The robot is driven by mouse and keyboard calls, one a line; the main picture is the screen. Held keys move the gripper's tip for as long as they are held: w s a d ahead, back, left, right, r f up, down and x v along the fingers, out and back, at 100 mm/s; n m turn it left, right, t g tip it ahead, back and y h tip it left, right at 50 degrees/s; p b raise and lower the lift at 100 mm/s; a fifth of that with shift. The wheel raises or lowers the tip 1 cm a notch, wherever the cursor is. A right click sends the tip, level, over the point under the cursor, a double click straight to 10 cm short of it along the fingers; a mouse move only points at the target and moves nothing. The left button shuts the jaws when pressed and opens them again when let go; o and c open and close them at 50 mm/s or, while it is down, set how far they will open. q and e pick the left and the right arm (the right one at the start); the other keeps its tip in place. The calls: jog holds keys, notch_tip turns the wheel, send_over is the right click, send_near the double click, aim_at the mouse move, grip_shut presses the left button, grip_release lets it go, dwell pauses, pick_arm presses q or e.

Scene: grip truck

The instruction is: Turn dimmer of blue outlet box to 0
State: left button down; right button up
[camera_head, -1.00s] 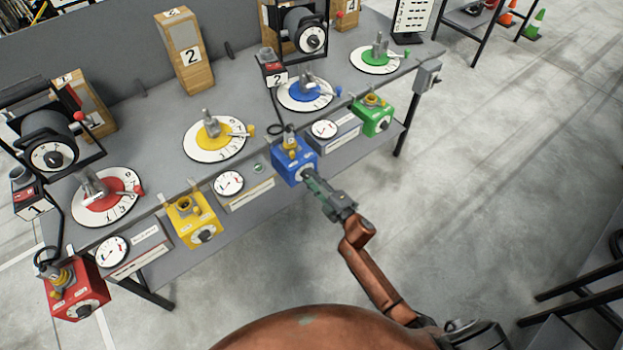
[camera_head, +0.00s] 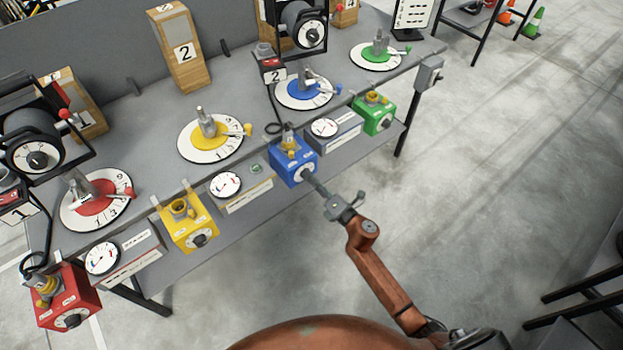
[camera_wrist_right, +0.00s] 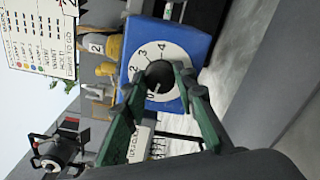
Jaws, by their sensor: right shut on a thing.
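The blue outlet box (camera_head: 291,164) is mounted at the table's front edge, with a dimmer dial on its front face. In the right wrist view, the blue box (camera_wrist_right: 196,45) shows a white dial with numbers around a black knob (camera_wrist_right: 160,74). A pale mark on the knob appears to point toward the low end, near the 0; its exact setting is hard to read. My right gripper (camera_head: 314,181) reaches the dial from the front. Its green fingers (camera_wrist_right: 152,84) are closed on the knob's sides and hide part of the dial. My left gripper is not in view.
Yellow (camera_head: 190,233), green (camera_head: 374,115) and red (camera_head: 70,300) outlet boxes line the same table edge. A gauge panel (camera_head: 337,133) is right of the blue box. Coloured dial discs stand on the tabletop (camera_head: 150,125).

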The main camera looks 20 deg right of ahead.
jog(key=shift+n, duration=0.3)
jog(key=o, duration=1.2)
jog(key=shift+c, duration=0.2)
jog(key=v, duration=1.2)
